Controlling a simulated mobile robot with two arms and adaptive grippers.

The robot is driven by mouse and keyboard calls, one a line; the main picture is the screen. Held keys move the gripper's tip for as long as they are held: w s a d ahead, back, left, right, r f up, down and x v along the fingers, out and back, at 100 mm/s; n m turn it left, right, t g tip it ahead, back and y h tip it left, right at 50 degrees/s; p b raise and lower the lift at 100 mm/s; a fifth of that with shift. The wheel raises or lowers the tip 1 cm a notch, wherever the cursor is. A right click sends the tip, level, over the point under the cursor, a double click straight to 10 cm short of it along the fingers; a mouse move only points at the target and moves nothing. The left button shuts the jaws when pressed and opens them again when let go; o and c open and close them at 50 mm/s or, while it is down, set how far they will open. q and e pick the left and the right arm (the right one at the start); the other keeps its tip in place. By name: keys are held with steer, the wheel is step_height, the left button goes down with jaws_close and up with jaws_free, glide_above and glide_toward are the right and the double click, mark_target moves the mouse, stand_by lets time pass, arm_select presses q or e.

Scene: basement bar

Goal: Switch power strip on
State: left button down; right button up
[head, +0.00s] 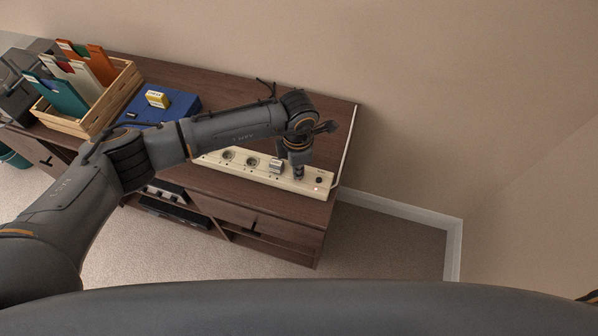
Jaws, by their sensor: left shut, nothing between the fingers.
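A cream power strip (248,171) lies along the front part of the dark brown cabinet top. Round sockets show on it, along with a small grey plug-like block (276,165) and a small dark round spot near its right end. My left gripper (297,172) points down over the right part of the strip, just left of that spot. It is shut and empty. I cannot tell whether its tips touch the strip. My left forearm hides part of the strip's far edge. My right gripper is not in view.
A wooden crate (71,124) with upright coloured folders stands at the left of the cabinet. A blue box (178,104) with a small yellow block (157,99) on it sits beside the crate. The wall is behind; bare cabinet top (335,125) lies at the right.

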arm_select(q)
steer(key=shift+f+b, duration=0.35)
steer(key=shift+f, duration=0.05)
steer(key=shift+r, duration=0.15)
steer(key=shift+r+p, duration=0.7)
steer(key=shift+r, duration=0.25)
steer(key=shift+r+p, duration=1.2)
steer(key=shift+r, duration=1.25)
